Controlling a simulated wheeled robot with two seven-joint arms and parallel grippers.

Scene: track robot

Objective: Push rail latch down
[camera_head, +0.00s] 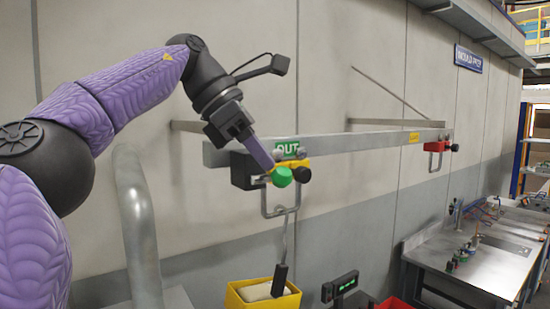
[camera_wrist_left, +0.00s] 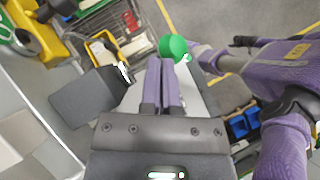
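A grey rail (camera_head: 350,142) runs along the wall in the head view. At its near end is a latch block with a green OUT sign (camera_head: 288,148), a green knob (camera_head: 281,176) and a black knob (camera_head: 302,173). A metal loop (camera_head: 268,208) hangs beneath. My left gripper (camera_head: 268,166) points down at this latch, its purple fingertips at the green knob. In the left wrist view the fingers (camera_wrist_left: 162,80) are together with no object visible between them. The green knob (camera_wrist_left: 172,47) is just beyond their tips; contact is unclear. My right gripper is not identifiable.
A red latch (camera_head: 437,147) with a black knob is at the rail's far end. A curved grey pipe (camera_head: 138,235) stands at left.

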